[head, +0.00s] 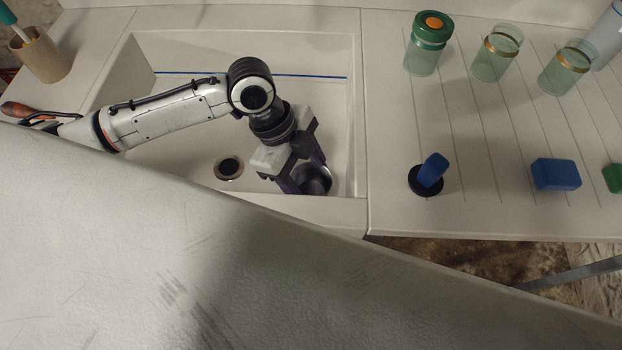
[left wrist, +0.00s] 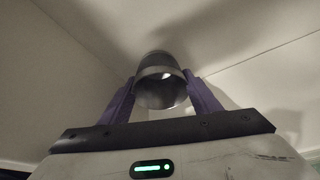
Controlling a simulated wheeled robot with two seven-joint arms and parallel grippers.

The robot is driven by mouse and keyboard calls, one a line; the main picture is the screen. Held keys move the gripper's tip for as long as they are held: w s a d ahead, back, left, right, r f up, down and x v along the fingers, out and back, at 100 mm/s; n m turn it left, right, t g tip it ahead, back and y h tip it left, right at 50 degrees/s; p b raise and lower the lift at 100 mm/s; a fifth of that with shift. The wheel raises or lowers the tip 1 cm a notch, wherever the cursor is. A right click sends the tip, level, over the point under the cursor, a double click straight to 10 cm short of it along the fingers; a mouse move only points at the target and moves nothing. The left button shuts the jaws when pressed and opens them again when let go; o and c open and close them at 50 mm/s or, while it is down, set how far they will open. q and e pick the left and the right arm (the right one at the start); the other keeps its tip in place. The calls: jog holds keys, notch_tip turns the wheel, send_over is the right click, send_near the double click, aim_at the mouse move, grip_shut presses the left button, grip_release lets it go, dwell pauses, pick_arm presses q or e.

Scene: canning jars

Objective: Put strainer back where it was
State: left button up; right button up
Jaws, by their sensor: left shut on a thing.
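The strainer, a dark grey metal cup-like piece (head: 314,180), is in the right part of the white sink (head: 361,110). My left gripper (head: 304,174) reaches down into the sink and is shut on it. In the left wrist view the strainer (left wrist: 160,82) sits between the two purple fingers of my left gripper (left wrist: 162,92), its round opening facing the camera. Its lower end is hard to see, so I cannot tell whether it touches the sink floor. A round dark drain (head: 229,168) with a metal rim lies in the sink floor to the left. My right gripper is not in view.
On the right counter (head: 480,215) stand a green-lidded jar (head: 427,45), two open glass jars (head: 495,52) (head: 567,68), a blue-handled black disc (head: 430,174) and a blue block (head: 556,174). A wooden holder (head: 42,57) stands at the far left. A large pale surface covers the foreground.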

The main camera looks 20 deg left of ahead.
pick_arm(q)
jog(key=shift+f, duration=0.1)
jog(key=o, duration=1)
jog(key=shift+o, duration=0.2)
jog(key=v, duration=1.2)
jog(key=shift+p, duration=0.35)
